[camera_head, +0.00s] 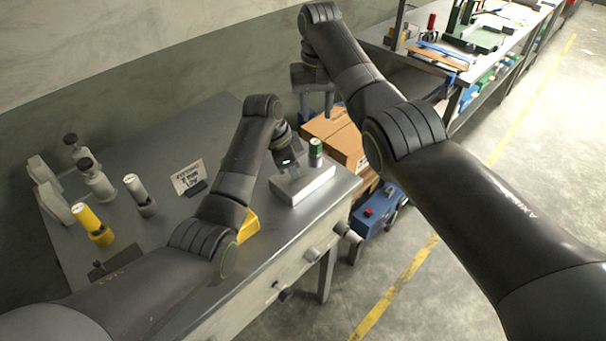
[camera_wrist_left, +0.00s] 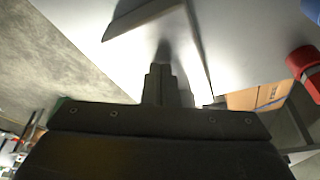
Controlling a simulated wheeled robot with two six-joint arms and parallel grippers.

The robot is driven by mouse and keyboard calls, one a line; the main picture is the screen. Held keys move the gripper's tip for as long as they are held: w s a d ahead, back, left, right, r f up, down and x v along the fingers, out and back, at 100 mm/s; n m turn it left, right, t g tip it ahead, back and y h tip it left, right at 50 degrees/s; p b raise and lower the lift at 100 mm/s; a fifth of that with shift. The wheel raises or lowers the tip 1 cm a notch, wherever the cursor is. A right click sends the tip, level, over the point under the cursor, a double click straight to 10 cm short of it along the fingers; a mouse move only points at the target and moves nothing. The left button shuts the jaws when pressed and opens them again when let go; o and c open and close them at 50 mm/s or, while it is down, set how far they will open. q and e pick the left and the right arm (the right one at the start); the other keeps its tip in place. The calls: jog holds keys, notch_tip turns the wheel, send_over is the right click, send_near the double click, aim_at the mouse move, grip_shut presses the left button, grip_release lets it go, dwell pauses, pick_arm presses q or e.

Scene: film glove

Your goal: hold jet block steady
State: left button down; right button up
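A pale grey block (camera_head: 303,184), which I take for the jet block, lies flat near the right end of the steel table. A small green cylinder with a pale band (camera_head: 315,152) stands upright at its far side. My left gripper (camera_head: 288,164) points down at the block's upper left part; whether it touches cannot be told. In the left wrist view its fingers (camera_wrist_left: 166,84) look closed together with nothing seen between them, over a pale surface. My right gripper (camera_head: 318,112) hangs behind the block above the cardboard boxes, its fingers apart and empty.
The steel table (camera_head: 140,135) also holds a small sign (camera_head: 187,177), a yellow bottle (camera_head: 92,225), several grey bottles and a yellow object (camera_head: 247,228) partly behind my left arm. Cardboard boxes (camera_head: 337,135) and a blue machine (camera_head: 375,210) stand past the table's right edge.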

aim_at(316, 142)
jog(key=shift+o, duration=0.4)
jog(key=shift+s, duration=0.1)
dwell(1.7)
jog(key=shift+o, duration=1.5)
jog(key=shift+m, duration=0.3)
jog(key=d+m+y, duration=0.4)
jog(key=m+y, duration=0.1)
jog(key=m, duration=1.6)
jog(key=shift+t+h, duration=0.3)
jog(key=shift+t, duration=0.2)
jog(key=x, duration=0.7)
jog(key=s+x, duration=0.1)
jog(key=x, duration=0.2)
jog(key=shift+f, duration=0.5)
jog(key=c, duration=1.1)
